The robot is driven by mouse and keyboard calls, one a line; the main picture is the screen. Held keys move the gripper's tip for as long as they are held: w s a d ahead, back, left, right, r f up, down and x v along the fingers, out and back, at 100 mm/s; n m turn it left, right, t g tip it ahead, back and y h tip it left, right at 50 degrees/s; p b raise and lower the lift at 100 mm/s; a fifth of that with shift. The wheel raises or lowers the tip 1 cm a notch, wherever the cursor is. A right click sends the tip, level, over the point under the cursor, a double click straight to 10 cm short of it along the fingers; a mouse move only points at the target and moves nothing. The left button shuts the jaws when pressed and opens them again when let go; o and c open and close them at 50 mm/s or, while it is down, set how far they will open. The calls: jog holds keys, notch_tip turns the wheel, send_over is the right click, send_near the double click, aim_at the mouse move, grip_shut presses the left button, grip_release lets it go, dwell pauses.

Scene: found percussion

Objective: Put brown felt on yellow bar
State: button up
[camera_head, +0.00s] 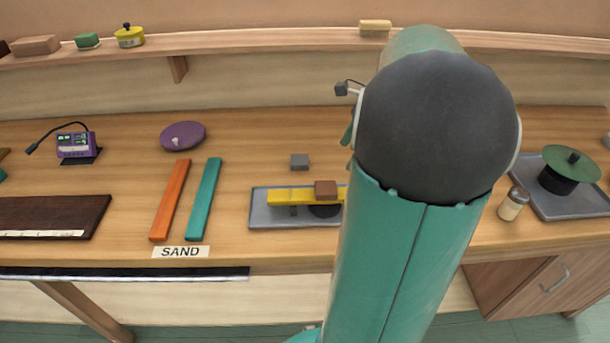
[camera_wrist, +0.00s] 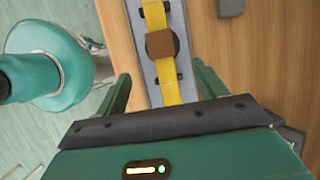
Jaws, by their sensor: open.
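A small brown felt block (camera_head: 326,189) rests on top of the yellow bar (camera_head: 285,196), toward its right end in the head view. The bar lies lengthwise over a grey tray (camera_head: 262,218). In the wrist view the brown felt (camera_wrist: 160,44) sits across the yellow bar (camera_wrist: 170,92), with a dark round piece partly showing beneath. My gripper (camera_wrist: 161,70) is open and empty, its two green fingers apart on either side of the bar's line. The felt is not between the fingers' grip. In the head view my arm hides the gripper and the tray's right end.
A small grey block (camera_head: 299,161) lies behind the tray. Orange (camera_head: 170,200) and teal (camera_head: 204,199) bars lie to the left, behind a SAND label (camera_head: 181,252). A small jar (camera_head: 513,204) and a tray with a green-lidded piece (camera_head: 570,165) stand right.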

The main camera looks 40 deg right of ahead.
jog(key=w+a+r+n+h, duration=0.25)
jog(key=a+n, duration=0.45)
jog(key=a, duration=0.5)
jog(key=s+a+n+t, duration=0.1)
jog(key=s+a+n, duration=0.1)
jog(key=a+n, duration=0.7)
jog(key=s+a+n+t+h, duration=0.1)
jog(key=s+a+n, duration=0.2)
jog(key=a+n, duration=0.7)
jog(key=a, duration=0.2)
jog(key=shift+s+a+t, duration=0.25)
jog(key=shift+a+t, duration=0.05)
